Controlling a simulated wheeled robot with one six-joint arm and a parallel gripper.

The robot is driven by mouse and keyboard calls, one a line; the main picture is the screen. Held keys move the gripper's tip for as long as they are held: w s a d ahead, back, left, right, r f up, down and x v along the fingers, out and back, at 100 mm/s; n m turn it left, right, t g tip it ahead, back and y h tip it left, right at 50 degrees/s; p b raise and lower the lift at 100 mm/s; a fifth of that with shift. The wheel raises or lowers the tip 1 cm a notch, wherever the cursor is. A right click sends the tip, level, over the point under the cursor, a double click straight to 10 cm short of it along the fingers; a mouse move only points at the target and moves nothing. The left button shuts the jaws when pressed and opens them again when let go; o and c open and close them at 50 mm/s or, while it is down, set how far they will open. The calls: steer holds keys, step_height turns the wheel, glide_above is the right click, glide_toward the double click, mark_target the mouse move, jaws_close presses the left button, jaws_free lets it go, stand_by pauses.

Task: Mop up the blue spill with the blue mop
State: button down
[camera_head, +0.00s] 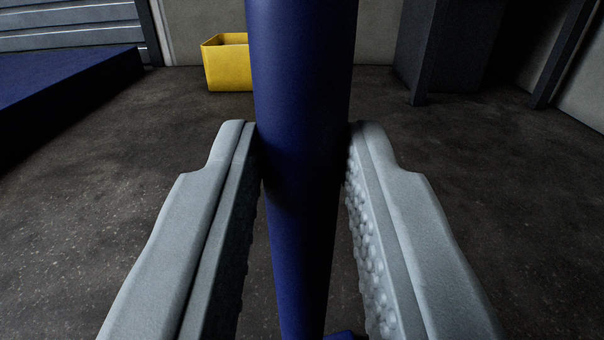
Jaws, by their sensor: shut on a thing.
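The blue mop's handle (300,90) stands upright in the middle of the head camera view, running from the top edge to the bottom edge. My gripper (303,150) is shut on the handle, with one grey finger on each side of it. A small blue part shows at the bottom edge beside the handle's lower end; it may be the mop head, most of which is out of view. No blue spill can be made out on the floor in view.
A yellow box (226,65) stands on the floor by the back wall, partly behind the handle. A dark blue platform (60,95) is at the left, before a shutter. A dark grey cabinet or frame (450,50) stands at the back right. The dark floor between is clear.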

steer(key=shift+s, duration=1.65)
steer(key=shift+s+r, duration=0.1)
steer(key=shift+s, duration=2.9)
